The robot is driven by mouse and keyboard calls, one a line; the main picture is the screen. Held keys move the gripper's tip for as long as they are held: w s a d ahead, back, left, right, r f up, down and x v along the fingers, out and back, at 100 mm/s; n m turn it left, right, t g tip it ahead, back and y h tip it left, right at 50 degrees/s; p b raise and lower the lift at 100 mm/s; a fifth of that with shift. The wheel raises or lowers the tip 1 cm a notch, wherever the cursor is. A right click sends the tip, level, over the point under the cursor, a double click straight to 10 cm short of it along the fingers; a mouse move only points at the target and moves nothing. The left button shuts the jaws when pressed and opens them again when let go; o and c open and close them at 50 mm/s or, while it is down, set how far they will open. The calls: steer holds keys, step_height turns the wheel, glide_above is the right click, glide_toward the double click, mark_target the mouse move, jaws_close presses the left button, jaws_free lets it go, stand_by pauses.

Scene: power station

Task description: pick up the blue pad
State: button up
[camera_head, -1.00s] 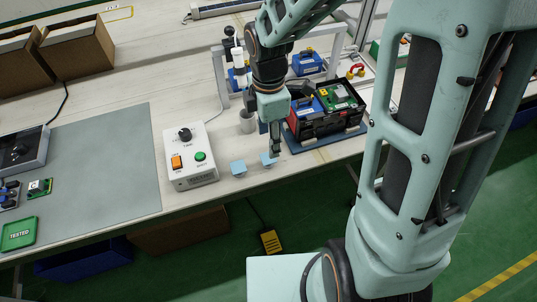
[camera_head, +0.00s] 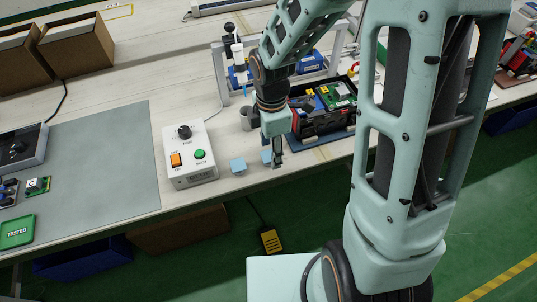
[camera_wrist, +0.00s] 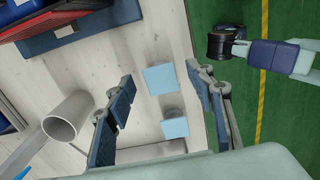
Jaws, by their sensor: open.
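Two small light blue pads lie on the pale table near its front edge. The left pad (camera_head: 238,166) is beside the white control box; the right pad (camera_head: 266,158) is partly hidden by my gripper (camera_head: 278,153). In the wrist view, the right pad is the upper one (camera_wrist: 160,78), and the left pad is the lower one (camera_wrist: 174,128). My gripper (camera_wrist: 160,75) is open and empty, pointing down. In the wrist view the upper pad appears between the two fingertips; I cannot tell how high the tips are above it.
The white control box (camera_head: 191,155) with buttons stands left of the pads. A metal cup (camera_wrist: 68,117) stands behind them. A black and red box (camera_head: 310,120) on a blue base is to the right. The table's front edge is close, with green floor (camera_wrist: 255,130) beyond.

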steer(key=shift+f, duration=0.2)
stand_by(0.3)
steer(key=c, duration=0.9)
steer(key=shift+r, duration=0.15)
